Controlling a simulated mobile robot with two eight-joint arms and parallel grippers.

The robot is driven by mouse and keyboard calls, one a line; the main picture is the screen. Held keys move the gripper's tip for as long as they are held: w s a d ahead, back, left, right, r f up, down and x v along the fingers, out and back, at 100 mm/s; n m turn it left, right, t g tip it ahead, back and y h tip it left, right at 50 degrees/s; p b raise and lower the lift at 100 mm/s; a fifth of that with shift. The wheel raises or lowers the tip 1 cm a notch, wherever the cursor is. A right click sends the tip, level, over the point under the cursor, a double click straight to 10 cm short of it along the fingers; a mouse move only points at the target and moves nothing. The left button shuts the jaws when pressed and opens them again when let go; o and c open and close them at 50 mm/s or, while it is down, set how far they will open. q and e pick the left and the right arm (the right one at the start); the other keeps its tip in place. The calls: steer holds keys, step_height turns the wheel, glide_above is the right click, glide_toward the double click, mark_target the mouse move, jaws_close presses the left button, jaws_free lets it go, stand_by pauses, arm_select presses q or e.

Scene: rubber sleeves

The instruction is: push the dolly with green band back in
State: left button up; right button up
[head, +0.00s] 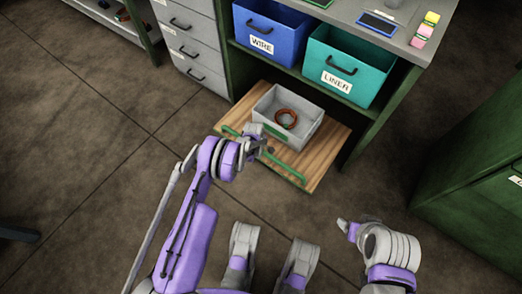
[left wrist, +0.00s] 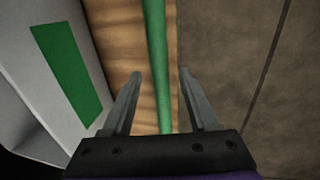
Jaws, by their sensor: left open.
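The wooden dolly (head: 312,165) is pulled out from the bottom of the green shelf unit, with a green bar (head: 282,172) along its front edge. A grey bin (head: 306,132) with a green band stands on it and holds an orange-brown ring (head: 286,118). My left gripper (head: 264,150) is over the dolly's front edge. In the left wrist view, the open fingers (left wrist: 158,85) are on either side of the green bar (left wrist: 155,60), and the bin's green band (left wrist: 68,70) is at left. Contact is unclear. My right gripper (head: 345,226) is away from the dolly, over the floor.
Above the dolly, a blue WIRE bin (head: 268,33) and a teal LINER bin (head: 346,65) sit on a shelf. Grey drawers (head: 190,45) stand at left and a green cabinet (head: 470,175) at right. The floor in front is clear.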

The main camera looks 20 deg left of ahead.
arm_select(q)
steer(key=shift+w+f, duration=0.1)
steer(key=shift+f, duration=0.5)
jaws_close()
stand_by(1.1)
